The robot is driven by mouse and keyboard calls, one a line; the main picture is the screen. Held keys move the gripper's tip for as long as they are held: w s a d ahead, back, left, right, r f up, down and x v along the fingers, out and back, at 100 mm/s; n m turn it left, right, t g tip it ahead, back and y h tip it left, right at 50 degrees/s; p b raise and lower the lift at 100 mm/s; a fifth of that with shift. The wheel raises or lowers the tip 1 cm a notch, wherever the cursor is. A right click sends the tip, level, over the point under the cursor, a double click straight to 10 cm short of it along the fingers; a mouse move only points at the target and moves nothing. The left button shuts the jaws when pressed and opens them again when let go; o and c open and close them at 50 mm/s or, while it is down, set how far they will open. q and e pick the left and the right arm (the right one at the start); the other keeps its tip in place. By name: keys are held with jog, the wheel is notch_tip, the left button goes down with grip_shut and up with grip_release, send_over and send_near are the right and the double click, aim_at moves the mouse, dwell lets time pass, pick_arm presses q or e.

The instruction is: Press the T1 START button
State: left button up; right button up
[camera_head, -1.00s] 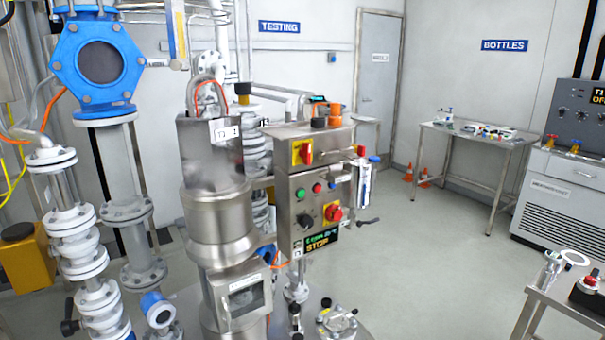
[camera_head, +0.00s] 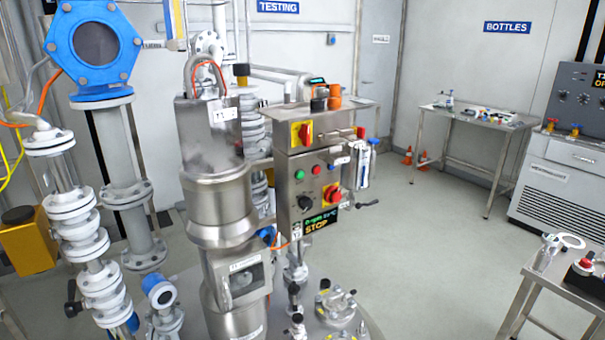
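A steel control box (camera_head: 312,190) is mounted beside a steel vessel labelled T1 (camera_head: 218,205), near the middle of the head view. Its front carries a green button (camera_head: 299,174), a red button (camera_head: 316,169), a black knob (camera_head: 305,203) and a red emergency-stop knob (camera_head: 333,194). Below them a small display (camera_head: 320,220) reads STOP. A red and yellow switch (camera_head: 301,134) sits on the upper box. The lettering by the buttons is too small to read. Neither of my grippers is in view.
White flanged pipes (camera_head: 75,220) and a blue-rimmed sight glass (camera_head: 96,43) stand at the left. A steel table (camera_head: 470,138) with small items is at the back right. Another table (camera_head: 570,285) is at the front right. Grey floor (camera_head: 420,245) is open between them.

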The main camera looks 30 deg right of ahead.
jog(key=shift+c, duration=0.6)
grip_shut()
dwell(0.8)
